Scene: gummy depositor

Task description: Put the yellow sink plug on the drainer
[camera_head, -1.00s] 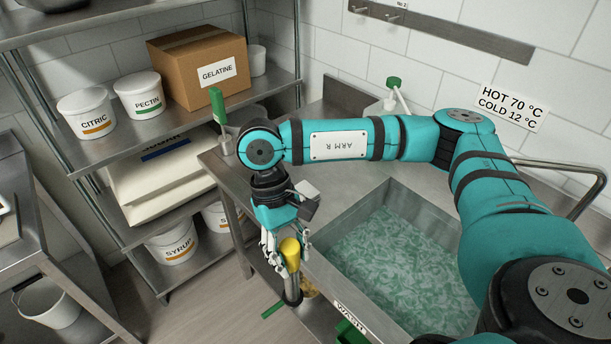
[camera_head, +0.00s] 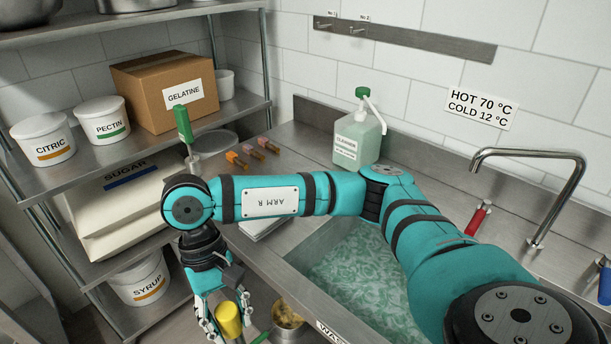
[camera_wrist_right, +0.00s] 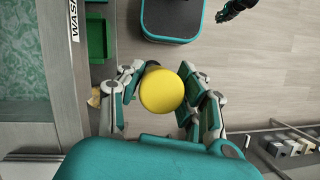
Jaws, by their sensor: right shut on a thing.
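The yellow sink plug (camera_head: 229,320) is between the fingers of my right gripper (camera_head: 222,322), low in the head view and in front of the steel counter. In the right wrist view its round yellow top (camera_wrist_right: 162,91) fills the gap between the fingers, which are shut on it. The plug's lower part is hidden or out of frame. The steel counter (camera_head: 300,172) left of the sink is the likely drainer; my right arm covers part of it. A dark and teal part (camera_wrist_right: 237,9) at the wrist view's top edge may be my left gripper, but its jaws are unclear.
The sink (camera_head: 345,262) holds cloudy green water. A soap bottle (camera_head: 358,138), several small coloured pieces (camera_head: 252,149) and a green-handled tool (camera_head: 184,126) stand or lie on the counter. A shelf (camera_head: 75,183) with tubs is at left. A tap (camera_head: 560,190) is at right.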

